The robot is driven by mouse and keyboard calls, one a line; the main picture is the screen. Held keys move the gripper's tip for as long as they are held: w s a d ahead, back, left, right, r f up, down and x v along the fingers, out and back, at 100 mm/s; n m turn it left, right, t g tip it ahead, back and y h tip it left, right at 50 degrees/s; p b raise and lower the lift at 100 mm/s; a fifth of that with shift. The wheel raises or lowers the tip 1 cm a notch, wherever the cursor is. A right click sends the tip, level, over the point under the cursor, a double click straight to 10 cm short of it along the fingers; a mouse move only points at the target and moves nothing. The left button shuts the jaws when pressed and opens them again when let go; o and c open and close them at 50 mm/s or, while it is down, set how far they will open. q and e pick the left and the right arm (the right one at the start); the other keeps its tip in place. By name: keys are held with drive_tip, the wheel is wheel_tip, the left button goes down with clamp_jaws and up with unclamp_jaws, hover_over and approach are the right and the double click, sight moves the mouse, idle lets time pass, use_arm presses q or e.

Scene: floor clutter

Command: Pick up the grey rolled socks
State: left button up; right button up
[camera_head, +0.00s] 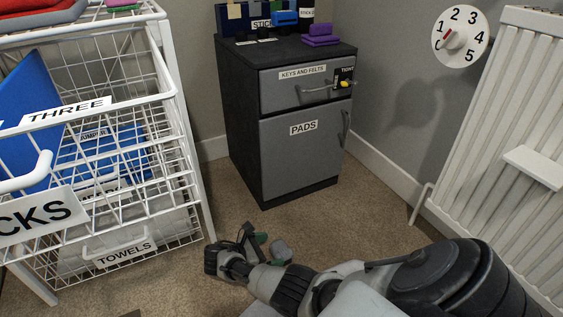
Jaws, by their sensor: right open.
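My right arm reaches in from the lower right. My right gripper (266,250) is low over the floor and open, with green-tipped fingers right beside the grey bundle. The wrist partly hides the bundle's near side, and I cannot tell if the fingers touch it. My left gripper is not in view.
A white wire basket rack (176,150) stands at left, with a lower TOWELS basket (125,253). A grey cabinet (300,150) stands behind, and a white radiator (505,130) is at right. Carpet (375,215) between cabinet and radiator is clear.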

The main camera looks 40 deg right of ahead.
sight(280, 248)
drive_tip(key=b+x, duration=0.3)
drive_tip(key=x, duration=0.2)
drive_tip(key=shift+w+f+b, duration=0.15)
drive_tip(key=shift+f+b, duration=0.15)
drive_tip(key=shift+b, duration=0.1)
drive_tip(key=shift+d, duration=0.2)
drive_tip(key=shift+r, duration=0.1)
drive_tip(key=shift+c, duration=0.2)
drive_tip(key=c, duration=0.6)
drive_tip(key=shift+r, duration=0.1)
